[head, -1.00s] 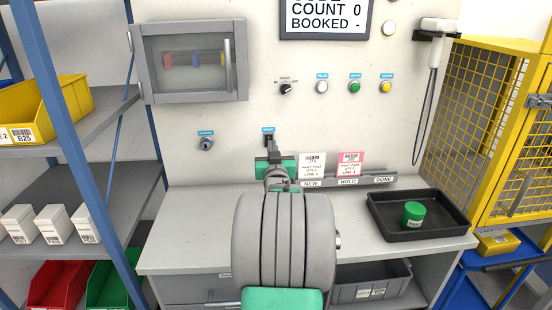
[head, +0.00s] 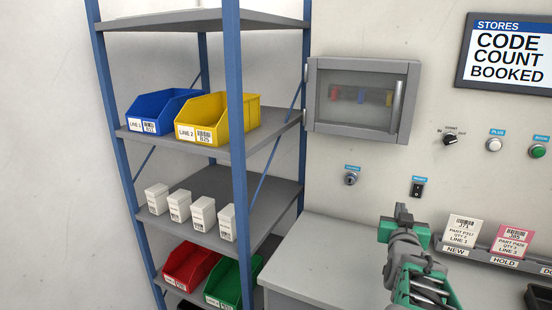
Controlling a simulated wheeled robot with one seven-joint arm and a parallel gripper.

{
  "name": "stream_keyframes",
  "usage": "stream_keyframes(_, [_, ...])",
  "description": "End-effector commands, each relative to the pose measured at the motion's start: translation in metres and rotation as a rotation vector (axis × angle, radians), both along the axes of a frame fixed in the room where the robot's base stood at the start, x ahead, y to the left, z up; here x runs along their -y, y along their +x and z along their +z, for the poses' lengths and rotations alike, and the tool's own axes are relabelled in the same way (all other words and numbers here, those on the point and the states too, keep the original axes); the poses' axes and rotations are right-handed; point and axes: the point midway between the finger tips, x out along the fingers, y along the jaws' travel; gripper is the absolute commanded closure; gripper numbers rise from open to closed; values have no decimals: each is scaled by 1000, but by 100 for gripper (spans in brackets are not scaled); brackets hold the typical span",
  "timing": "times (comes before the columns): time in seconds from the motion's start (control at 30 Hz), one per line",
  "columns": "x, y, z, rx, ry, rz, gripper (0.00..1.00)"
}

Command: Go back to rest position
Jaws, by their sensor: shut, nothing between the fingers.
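My gripper (head: 403,216) is at the lower right of the head view, in front of the white panel and above the grey worktop (head: 318,256). It is shut and empty, with green and dark grey parts. It is apart from the black rocker switch (head: 417,190), which shows just above it. The card rail (head: 490,254) is to its right, with a white card (head: 461,229) over NEW and a pink card (head: 513,239) over HOLD.
A blue-framed shelf rack (head: 238,150) stands left, holding blue (head: 158,109) and yellow bins (head: 222,118), several white boxes (head: 202,216), and red (head: 190,262) and green bins (head: 232,283). A glass-fronted cabinet (head: 361,97) and display (head: 508,55) are on the panel. The worktop's left part is clear.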

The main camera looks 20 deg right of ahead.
Motion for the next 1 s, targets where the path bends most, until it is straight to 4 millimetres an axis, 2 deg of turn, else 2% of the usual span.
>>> stream_keyframes(0.03, [-34,21,1,-60,46,71,100])
stream_keyframes(0.07, [-57,31,-4,-107,80,116,100])
stream_keyframes(0.1, [-90,42,-13,-181,127,174,100])
stream_keyframes(0.17, [-142,50,-27,-300,195,261,100])
stream_keyframes(0.2, [-177,49,-36,-382,237,315,100])
stream_keyframes(0.23, [-202,46,-43,-447,266,354,100])
stream_keyframes(0.27, [-228,40,-48,-512,290,391,100])
stream_keyframes(0.3, [-260,28,-56,-604,324,438,100])
stream_keyframes(0.33, [-284,17,-62,-675,348,471,100])
stream_keyframes(0.4, [-331,-17,-72,-837,389,536,100])
stream_keyframes(0.5, [-376,-66,-81,-1032,424,595,100])
stream_keyframes(0.6, [-397,-101,-85,-1156,439,619,100])
stream_keyframes(0.67, [-401,-111,-86,-1191,443,623,100])
stream_keyframes(1.0, [-403,-114,-87,-1202,445,624,100])
